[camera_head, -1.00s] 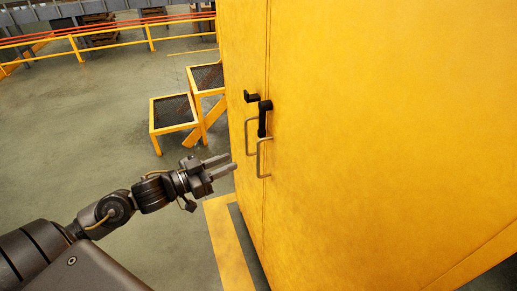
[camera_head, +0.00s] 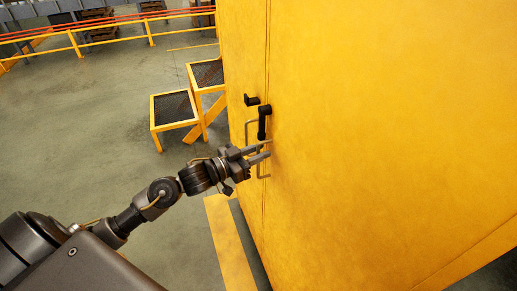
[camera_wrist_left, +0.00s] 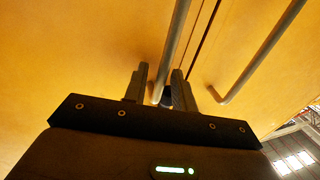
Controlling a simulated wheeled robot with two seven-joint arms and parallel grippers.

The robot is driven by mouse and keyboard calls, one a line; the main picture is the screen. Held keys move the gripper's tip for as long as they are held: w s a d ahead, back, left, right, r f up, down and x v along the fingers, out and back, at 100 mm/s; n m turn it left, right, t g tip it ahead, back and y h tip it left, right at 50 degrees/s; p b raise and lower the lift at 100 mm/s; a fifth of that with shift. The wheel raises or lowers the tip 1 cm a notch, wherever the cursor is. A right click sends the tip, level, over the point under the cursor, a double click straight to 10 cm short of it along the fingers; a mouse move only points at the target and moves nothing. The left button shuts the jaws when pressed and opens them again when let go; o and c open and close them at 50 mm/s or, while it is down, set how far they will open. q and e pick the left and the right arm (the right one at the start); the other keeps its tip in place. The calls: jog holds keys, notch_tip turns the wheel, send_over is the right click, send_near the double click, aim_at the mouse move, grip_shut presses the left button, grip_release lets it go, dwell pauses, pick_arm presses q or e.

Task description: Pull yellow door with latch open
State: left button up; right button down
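The yellow door (camera_head: 380,130) fills the right of the head view, with a seam beside a second yellow panel (camera_head: 243,60). A black latch (camera_head: 264,122) sits on it by the seam, above a metal pull handle (camera_head: 260,172). My left gripper (camera_head: 269,151) is at this handle, partly covering it. In the left wrist view its two fingers (camera_wrist_left: 158,88) are apart, and one end of a handle bar (camera_wrist_left: 175,45) shows between or just beyond them. I cannot tell whether they touch. A second handle (camera_wrist_left: 260,60) is to the right there. My right gripper is out of view.
A small black fitting (camera_head: 251,100) is on the other panel. Yellow steps with dark treads (camera_head: 174,109) stand left of the cabinet. A yellow railing (camera_head: 110,38) runs across the back. The grey floor (camera_head: 80,130) on the left is clear.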

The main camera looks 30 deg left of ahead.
pick_arm(q)
jog(key=shift+w+d, duration=0.1)
jog(key=shift+w, duration=0.05)
jog(key=shift+c, duration=0.2)
grip_shut()
